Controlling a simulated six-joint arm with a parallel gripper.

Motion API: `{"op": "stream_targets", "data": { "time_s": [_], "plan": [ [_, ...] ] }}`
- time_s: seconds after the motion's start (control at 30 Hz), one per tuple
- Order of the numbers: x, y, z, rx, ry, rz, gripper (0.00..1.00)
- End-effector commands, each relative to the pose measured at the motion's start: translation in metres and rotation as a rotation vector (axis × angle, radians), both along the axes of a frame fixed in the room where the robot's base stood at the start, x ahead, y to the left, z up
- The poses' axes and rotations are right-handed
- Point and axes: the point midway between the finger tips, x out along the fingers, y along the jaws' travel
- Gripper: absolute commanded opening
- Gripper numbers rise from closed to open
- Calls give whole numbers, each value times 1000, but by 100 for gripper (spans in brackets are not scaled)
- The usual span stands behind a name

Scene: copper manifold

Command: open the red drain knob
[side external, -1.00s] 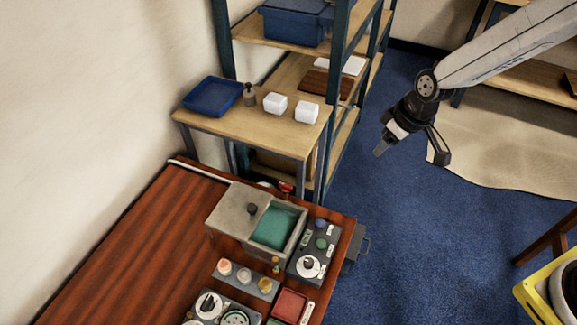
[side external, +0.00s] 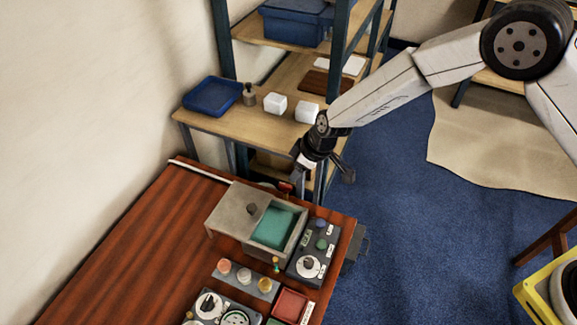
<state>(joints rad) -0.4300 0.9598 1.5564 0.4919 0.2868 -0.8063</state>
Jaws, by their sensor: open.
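The small red knob (side external: 286,187) shows just beyond the far edge of the wooden table, behind the grey box. It is partly hidden, and I cannot tell how far it is turned. My gripper (side external: 323,178) is open, with its black fingers spread wide and pointing down. One finger is close to the right side of the red knob in the picture. I cannot tell whether they touch. Nothing shows between the fingers.
A grey box (side external: 230,207) with a teal-lined compartment stands near the table's far edge. A control panel (side external: 309,268) with knobs is beside it. Shelving with white blocks and a blue tray (side external: 212,96) stands behind.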

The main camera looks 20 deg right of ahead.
Motion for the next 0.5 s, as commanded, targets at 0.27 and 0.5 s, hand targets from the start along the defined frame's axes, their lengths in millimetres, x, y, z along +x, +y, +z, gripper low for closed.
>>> {"op": "stream_targets", "data": {
  "time_s": [0.27,0.5],
  "plan": [
    [2,1,-6,0,1,-1,54],
    [6,6,-22,-1,2,-1,54]
  ]
}}
